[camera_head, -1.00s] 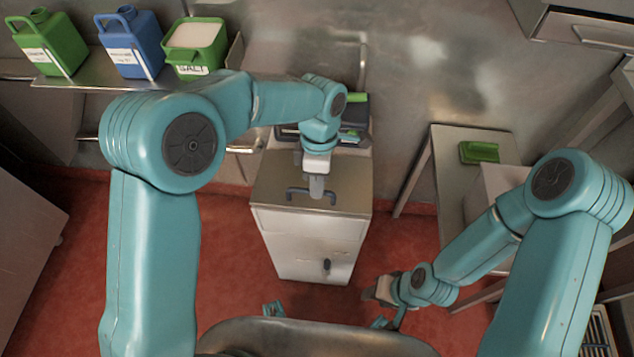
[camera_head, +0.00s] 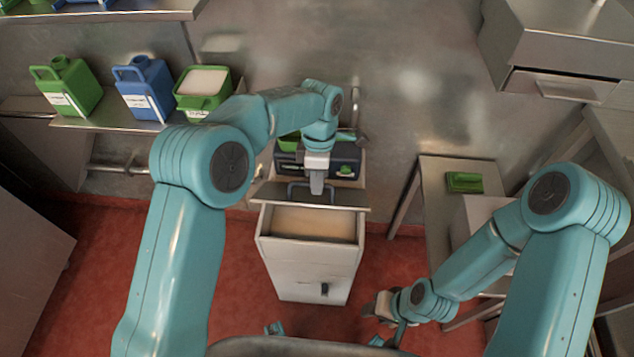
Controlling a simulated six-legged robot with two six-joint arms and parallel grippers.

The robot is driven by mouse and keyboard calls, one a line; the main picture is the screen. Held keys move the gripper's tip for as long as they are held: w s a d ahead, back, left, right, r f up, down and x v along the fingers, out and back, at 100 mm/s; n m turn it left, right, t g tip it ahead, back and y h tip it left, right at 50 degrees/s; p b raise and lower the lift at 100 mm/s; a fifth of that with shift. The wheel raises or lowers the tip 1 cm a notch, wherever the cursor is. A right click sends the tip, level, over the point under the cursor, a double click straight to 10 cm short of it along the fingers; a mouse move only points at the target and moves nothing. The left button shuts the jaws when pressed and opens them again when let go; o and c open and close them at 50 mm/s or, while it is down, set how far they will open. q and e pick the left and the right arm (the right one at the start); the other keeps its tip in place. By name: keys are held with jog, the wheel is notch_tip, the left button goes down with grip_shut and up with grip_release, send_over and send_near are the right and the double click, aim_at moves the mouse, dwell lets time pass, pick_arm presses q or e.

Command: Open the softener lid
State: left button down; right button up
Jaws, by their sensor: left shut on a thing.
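The softener (camera_head: 311,270) is a white cabinet on the red floor in the middle of the head view. Its metal lid (camera_head: 346,197) is partly raised and set back, and the pale inside shows below it. A dark handle (camera_head: 296,190) sits on the lid. My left gripper (camera_head: 316,188) comes from above and is shut on the lid handle; the fingers hide part of it. My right gripper (camera_head: 384,308) is low, right of the cabinet and apart from it. Its fingers are too small and dark to read.
A shelf (camera_head: 95,126) at left holds a green jug (camera_head: 70,88), a blue jug (camera_head: 146,90) and an open green salt container (camera_head: 202,88). A dark control unit (camera_head: 345,158) stands behind the lid. A side table (camera_head: 428,200) with a green block (camera_head: 464,182) is at right.

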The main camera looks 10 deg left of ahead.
pick_arm(q)
jog(key=shift+w+a+f, duration=0.1)
jog(key=shift+w+f, duration=0.05)
jog(key=shift+f, duration=0.2)
jog(key=c, duration=1.3)
grip_release()
jog(key=shift+o, duration=0.8)
jog(key=shift+w+f, duration=0.2)
jog(key=shift+w, duration=0.2)
jog(key=shift+s+r, duration=0.35)
jog(key=shift+s, duration=0.05)
jog(key=shift+w+r, duration=0.1)
jog(key=shift+w, duration=0.2)
jog(key=p+v, duration=0.3)
jog(key=v, duration=1.3)
jog(key=shift+s+p, duration=0.3)
jog(key=shift+p, duration=0.05)
jog(key=shift+r, duration=0.1)
